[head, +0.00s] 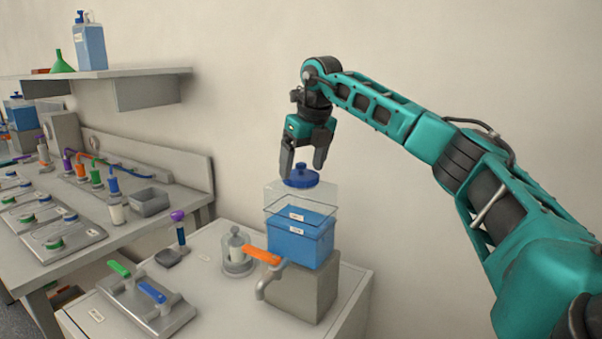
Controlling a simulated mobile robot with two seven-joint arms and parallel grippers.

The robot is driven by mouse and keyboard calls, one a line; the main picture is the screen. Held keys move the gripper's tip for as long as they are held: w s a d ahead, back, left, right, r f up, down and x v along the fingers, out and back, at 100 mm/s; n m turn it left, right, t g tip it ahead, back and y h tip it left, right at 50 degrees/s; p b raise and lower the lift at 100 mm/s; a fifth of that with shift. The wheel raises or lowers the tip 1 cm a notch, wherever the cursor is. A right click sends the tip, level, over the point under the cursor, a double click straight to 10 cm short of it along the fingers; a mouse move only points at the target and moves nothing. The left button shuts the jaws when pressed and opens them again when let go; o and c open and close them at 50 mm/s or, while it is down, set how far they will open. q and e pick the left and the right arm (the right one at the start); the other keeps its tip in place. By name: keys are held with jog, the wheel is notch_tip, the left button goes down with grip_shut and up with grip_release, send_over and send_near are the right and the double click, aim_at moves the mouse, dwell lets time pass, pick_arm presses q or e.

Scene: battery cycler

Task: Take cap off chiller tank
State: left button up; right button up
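The chiller tank (300,244) is a clear box partly filled with blue liquid, standing on a grey block. Its blue cap (300,179) with a small knob sits on top of the tank. My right gripper (303,168) is above the cap, pointing down, with its two dark fingers apart on either side of the cap's knob. The fingers look open; I cannot tell whether they touch the cap. My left gripper is not in view.
An orange-handled tap (262,257) juts from the tank's front. A small jar (238,252) under a clear cover stands left of it. A plate with green and blue handles (147,305) lies front left. A long bench (135,222) and a shelf (140,72) are farther left.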

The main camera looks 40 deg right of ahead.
grip_shut()
dwell(0.5)
